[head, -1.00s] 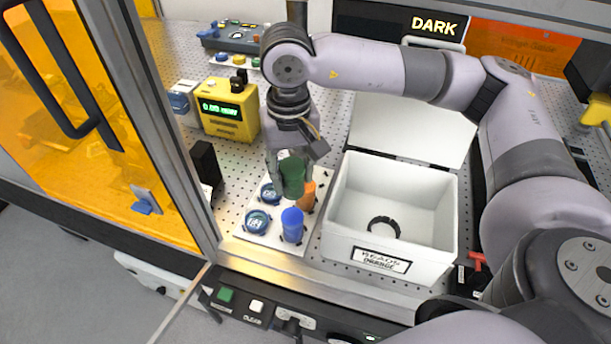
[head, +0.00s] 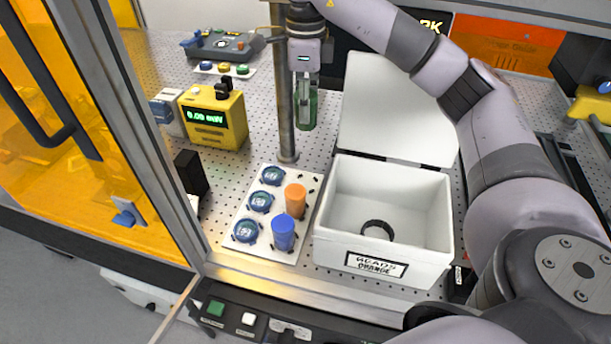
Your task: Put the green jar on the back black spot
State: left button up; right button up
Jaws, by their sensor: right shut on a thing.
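The green jar (head: 313,108) hangs upright in my right gripper (head: 304,100), whose fingers are closed on its sides and partly cover it. Jar and gripper are over the back of the perforated table, beside the grey post and behind the white plate (head: 254,236). An orange jar (head: 295,199) and a blue jar (head: 283,232) stand on the plate's right side, with blue-lidded round items (head: 260,202) along its left side. I cannot make out a back black spot; the jar, gripper and post may hide it. My left gripper is not in view.
A white open box (head: 333,226) with a black ring (head: 377,229) in it stands right of the plate, its lid raised behind. A grey post (head: 286,125) rises close to the held jar. A yellow meter (head: 214,117) and a black block (head: 191,173) are at left.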

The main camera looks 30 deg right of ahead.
notch_tip(320, 180, down, 18)
jog(key=shift+s+r+p, duration=0.1)
jog(key=shift+p, duration=0.35)
jog(key=shift+f, duration=0.25)
jog(key=shift+f, duration=0.1)
jog(key=o, duration=1.2)
